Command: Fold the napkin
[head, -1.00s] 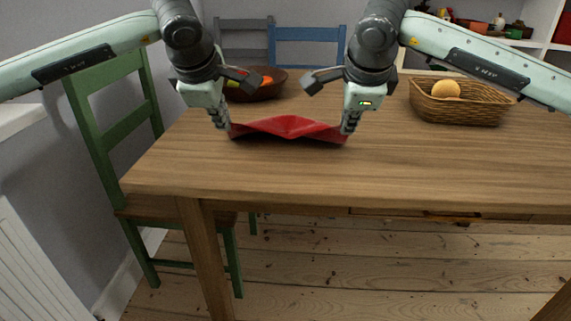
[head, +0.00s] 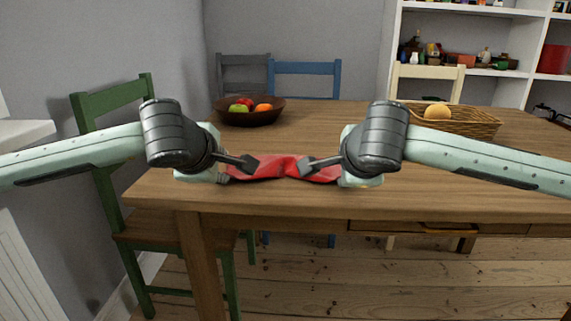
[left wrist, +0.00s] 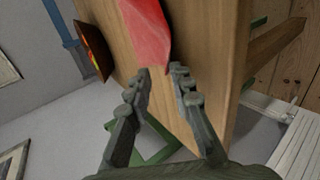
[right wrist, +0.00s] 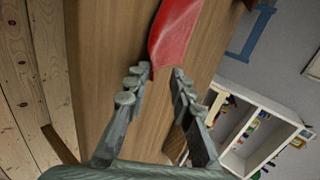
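The red napkin (head: 282,167) lies crumpled on the wooden table near its front edge, with raised folds. My left gripper (head: 223,178) is at its left end and my right gripper (head: 343,181) is at its right end; my arms partly hide both ends. In the left wrist view, the fingers (left wrist: 159,72) stand apart with a corner of the napkin (left wrist: 150,32) at the tips. In the right wrist view, the fingers (right wrist: 162,73) also stand apart, with a napkin corner (right wrist: 172,35) by the tips. I see neither finger pair closed on the cloth.
A brown fruit bowl (head: 250,117) stands at the back left of the table. A wicker basket (head: 470,124) stands at the right, behind my right arm. A green chair (head: 115,105) is at the table's left end. The table middle behind the napkin (head: 330,125) is clear.

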